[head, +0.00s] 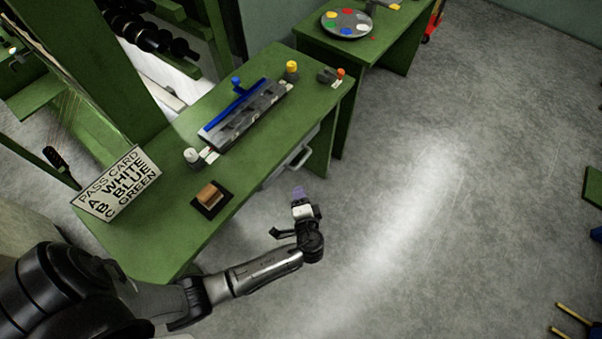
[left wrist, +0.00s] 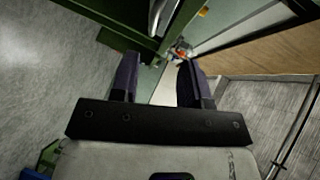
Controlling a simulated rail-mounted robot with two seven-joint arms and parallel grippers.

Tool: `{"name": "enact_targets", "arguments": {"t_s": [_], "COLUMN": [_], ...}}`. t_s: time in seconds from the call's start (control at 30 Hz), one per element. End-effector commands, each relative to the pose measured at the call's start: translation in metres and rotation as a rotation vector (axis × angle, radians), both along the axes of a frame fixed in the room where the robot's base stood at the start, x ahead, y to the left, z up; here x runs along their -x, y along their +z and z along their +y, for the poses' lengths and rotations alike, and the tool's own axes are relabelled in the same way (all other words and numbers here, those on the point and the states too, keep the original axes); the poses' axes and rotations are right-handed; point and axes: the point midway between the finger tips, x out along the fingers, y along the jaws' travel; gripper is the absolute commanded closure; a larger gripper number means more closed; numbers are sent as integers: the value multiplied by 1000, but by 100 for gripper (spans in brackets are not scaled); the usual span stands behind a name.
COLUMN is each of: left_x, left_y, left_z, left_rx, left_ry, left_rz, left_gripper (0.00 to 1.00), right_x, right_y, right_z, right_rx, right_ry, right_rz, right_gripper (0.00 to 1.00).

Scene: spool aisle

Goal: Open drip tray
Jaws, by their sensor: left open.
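A grey tray front (head: 276,173), which looks like the drip tray, sits under the front edge of the green bench. I cannot tell from here whether the tray stands out at all. My left gripper (head: 298,192) is in front of the bench, below and apart from the handle in the head view. In the left wrist view its two dark purple fingers (left wrist: 157,82) are spread with nothing held between them. The handle cannot be made out clearly there. My right gripper is not in view.
The green bench (head: 150,235) carries a grey fixture with a blue bar (head: 238,112), a brown block on a dark pad (head: 211,196), a pass card sign (head: 117,186) and small knobs. A second bench with a round colour palette (head: 346,23) stands behind.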

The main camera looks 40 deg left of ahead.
Motion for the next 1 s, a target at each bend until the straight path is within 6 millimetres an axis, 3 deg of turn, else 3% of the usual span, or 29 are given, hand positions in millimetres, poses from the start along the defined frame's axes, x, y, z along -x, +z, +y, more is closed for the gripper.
{"name": "enact_targets", "arguments": {"t_s": [0.03,0.1,0.37,1.0], "left_x": [-6,-12,-29,-98], "left_y": [-13,-17,-22,-37], "left_z": [-2,-4,3,82], "left_rx": [-30,-63,-112,-111], "left_ry": [-13,-28,-49,-48], "left_rz": [-8,-17,-31,-30], "left_gripper": [58,58,58,58], "right_x": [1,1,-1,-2], "right_y": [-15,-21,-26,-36], "right_z": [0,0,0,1], "right_rx": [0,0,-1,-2], "right_ry": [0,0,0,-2], "right_rz": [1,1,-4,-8], "right_gripper": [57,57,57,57]}}
